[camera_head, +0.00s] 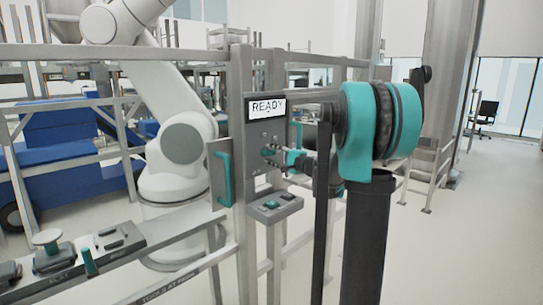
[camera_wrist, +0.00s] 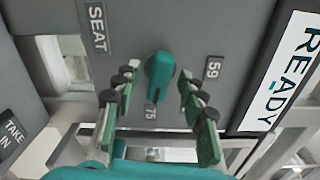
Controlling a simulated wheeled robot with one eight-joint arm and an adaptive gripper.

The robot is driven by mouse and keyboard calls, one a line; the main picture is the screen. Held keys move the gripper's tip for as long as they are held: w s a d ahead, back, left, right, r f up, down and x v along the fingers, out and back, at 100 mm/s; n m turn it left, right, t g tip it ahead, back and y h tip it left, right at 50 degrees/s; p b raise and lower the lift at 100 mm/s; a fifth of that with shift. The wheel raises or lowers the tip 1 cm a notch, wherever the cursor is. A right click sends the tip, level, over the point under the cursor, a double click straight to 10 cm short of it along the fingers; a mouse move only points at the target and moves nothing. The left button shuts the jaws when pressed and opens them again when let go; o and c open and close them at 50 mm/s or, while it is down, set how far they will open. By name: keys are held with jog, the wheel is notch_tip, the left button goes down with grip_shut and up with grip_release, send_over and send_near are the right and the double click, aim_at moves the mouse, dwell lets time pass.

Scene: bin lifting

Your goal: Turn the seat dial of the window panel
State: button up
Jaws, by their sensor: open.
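The window panel (camera_head: 266,137) is a grey upright plate on a post, with a white READY display (camera_head: 266,107) at its top. In the wrist view the seat dial (camera_wrist: 159,72) is a teal knob beside the SEAT label (camera_wrist: 97,27), with 59 and 75 marks around it. The knob's end lies near the 75 mark. My gripper (camera_wrist: 155,95) is open, its two fingers either side of the dial with gaps on both sides. I cannot tell whether the fingertips reach past the knob's face. In the head view my gripper (camera_head: 290,158) is at the panel, partly hidden by my arm.
A small shelf with buttons (camera_head: 275,205) juts out below the panel. A teal-handled plate (camera_head: 221,172) is left of the post. A bench with a spool (camera_head: 47,240) is at lower left. A white robot arm (camera_head: 180,145) stands behind the rails.

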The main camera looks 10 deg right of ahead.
jog(key=shift+w+a, duration=0.1)
jog(key=shift+c, duration=0.2)
grip_shut()
